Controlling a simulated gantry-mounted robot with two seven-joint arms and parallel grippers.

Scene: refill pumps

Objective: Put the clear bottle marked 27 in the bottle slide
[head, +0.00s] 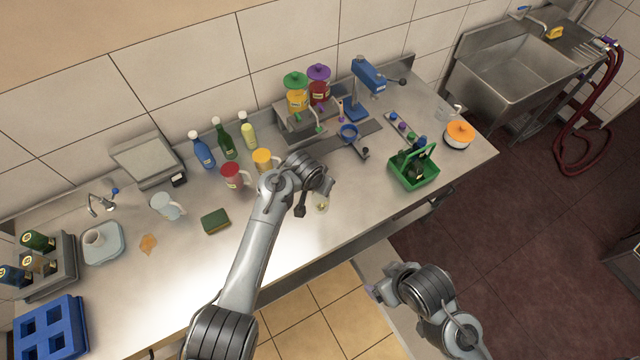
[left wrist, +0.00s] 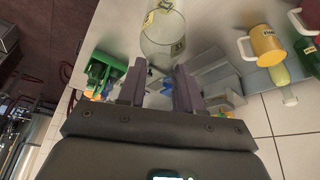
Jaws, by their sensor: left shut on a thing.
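My left gripper (head: 318,201) (left wrist: 158,76) is shut on a clear bottle (head: 327,192) (left wrist: 161,32), near the front middle of the steel counter. In the left wrist view the bottle extends past the two fingers. It has yellow labels whose marking I cannot read. In the head view my wrist hides part of it, and I cannot tell whether it touches the counter. A grey metal rack (head: 62,268) at the far left holds dark bottles lying tilted and looks like the bottle slide. My right gripper (head: 374,291) is low, off the counter's front edge; its fingers are unclear.
A red mug (head: 231,176), a yellow mug (head: 263,160), a clear mug (head: 165,206) and a green sponge (head: 215,221) stand left of my left gripper. Blue (head: 202,151) and green bottles stand behind. A green basket (head: 413,170) is at right. A blue crate (head: 51,328) is front left.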

